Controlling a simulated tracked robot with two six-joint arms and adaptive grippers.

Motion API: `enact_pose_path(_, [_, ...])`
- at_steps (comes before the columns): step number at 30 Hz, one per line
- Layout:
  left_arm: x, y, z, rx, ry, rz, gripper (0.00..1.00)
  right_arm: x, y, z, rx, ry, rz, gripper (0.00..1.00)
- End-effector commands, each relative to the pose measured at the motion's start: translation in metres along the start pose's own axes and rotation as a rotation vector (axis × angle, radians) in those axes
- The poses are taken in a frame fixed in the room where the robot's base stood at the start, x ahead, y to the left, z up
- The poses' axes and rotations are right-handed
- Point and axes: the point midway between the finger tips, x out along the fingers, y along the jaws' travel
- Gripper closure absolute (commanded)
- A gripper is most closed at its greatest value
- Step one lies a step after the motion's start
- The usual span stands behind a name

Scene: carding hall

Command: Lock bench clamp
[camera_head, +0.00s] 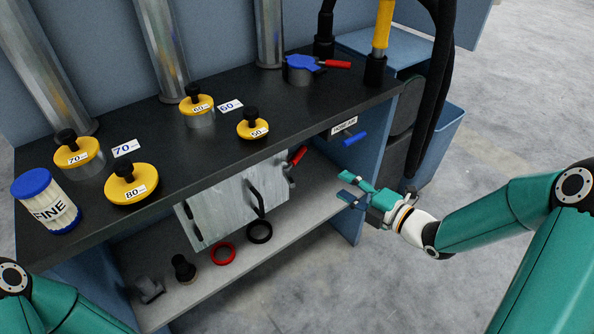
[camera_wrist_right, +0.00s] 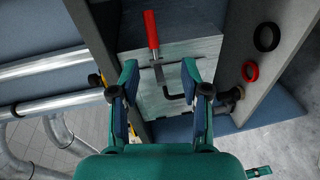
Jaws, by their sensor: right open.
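A clamp with a red handle (camera_head: 299,155) sits at the right upper edge of a pale metal panel (camera_head: 225,205), under the bench top (camera_head: 225,120). In the right wrist view the red handle (camera_wrist_right: 151,28) stands away from a small metal clamp body (camera_wrist_right: 158,72), on the panel (camera_wrist_right: 195,48). My right gripper (camera_head: 350,190) is open and empty, to the right of the panel and apart from it. In the wrist view its two fingers (camera_wrist_right: 160,85) frame the clamp body, with the handle beyond the fingertips. My left gripper is out of view; only its arm shows at lower left.
A black bent handle (camera_head: 258,199) sticks out from the panel. A black ring (camera_head: 259,232), a red ring (camera_head: 223,253) and dark fittings lie on the lower shelf. A blue lever (camera_head: 354,139) juts from the bench edge.

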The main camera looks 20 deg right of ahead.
Motion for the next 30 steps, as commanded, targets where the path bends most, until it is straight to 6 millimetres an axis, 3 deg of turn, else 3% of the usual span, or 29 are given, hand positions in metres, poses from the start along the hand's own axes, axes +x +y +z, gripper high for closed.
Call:
enact_pose_path(3, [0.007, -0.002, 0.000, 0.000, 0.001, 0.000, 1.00, -0.002, 0.007, 0.001, -0.111, 0.019, 0.040, 0.54])
enact_pose_path(8, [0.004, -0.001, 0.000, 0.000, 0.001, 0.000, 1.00, 0.012, 0.011, -0.001, -0.127, 0.026, 0.045, 0.54])
enact_pose_path(24, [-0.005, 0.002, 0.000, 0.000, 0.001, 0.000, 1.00, 0.122, 0.015, -0.003, -0.121, 0.023, 0.042, 0.54])
enact_pose_path(30, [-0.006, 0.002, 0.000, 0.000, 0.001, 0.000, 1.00, 0.150, 0.016, -0.003, -0.121, 0.021, 0.042, 0.54])
